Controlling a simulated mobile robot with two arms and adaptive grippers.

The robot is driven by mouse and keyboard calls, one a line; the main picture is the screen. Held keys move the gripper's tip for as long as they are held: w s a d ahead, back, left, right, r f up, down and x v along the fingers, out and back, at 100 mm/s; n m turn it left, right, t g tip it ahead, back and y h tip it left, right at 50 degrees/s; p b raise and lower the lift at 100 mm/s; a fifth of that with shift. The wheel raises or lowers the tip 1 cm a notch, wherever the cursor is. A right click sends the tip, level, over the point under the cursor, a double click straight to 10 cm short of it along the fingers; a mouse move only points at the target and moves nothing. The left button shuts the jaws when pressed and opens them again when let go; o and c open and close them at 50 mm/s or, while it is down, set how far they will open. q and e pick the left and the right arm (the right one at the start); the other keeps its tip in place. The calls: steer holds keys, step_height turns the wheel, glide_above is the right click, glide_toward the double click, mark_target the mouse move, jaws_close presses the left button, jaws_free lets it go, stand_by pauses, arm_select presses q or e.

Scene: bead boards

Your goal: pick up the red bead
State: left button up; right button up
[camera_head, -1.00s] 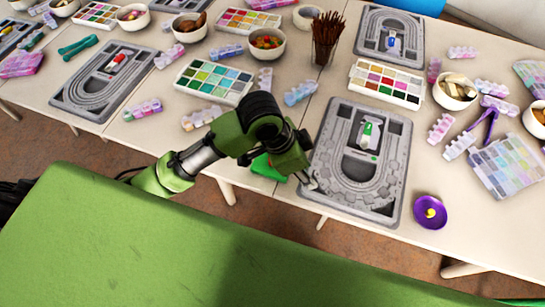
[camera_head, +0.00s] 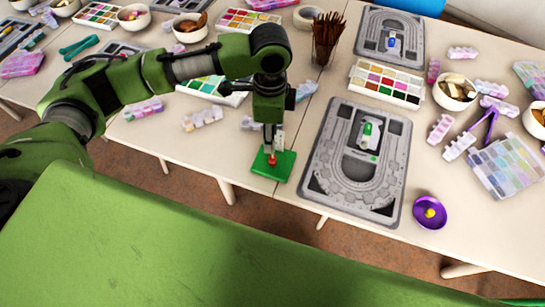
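The red bead (camera_head: 272,160) is on a small green square mat (camera_head: 264,171) near the table's front edge, left of the grey bead board. My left gripper (camera_head: 272,150) points straight down above the mat, with its fingertips at the bead. The fingers are small and partly merge with each other in this view, so I cannot tell whether they are open around the bead or closed on it. My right gripper is not in view.
The grey bead board (camera_head: 326,180) lies just right of the mat. A purple bowl (camera_head: 431,213) with a yellow thing in it stands farther right. A cup of brown sticks (camera_head: 326,45) and a paint-like tray (camera_head: 386,84) stand behind.

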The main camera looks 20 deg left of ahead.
mark_target(272, 155)
arm_select(q)
step_height(272, 155, down, 3)
steer(key=shift+f, duration=0.1)
steer(key=shift+s+d+f+p, duration=0.15)
steer(key=shift+f+p, duration=0.1)
steer(key=shift+f, duration=1.1)
steer(key=shift+d+f+p, duration=0.1)
steer(key=shift+f+p, duration=0.15)
steer(key=shift+f, duration=1.1)
steer(key=c, duration=0.7)
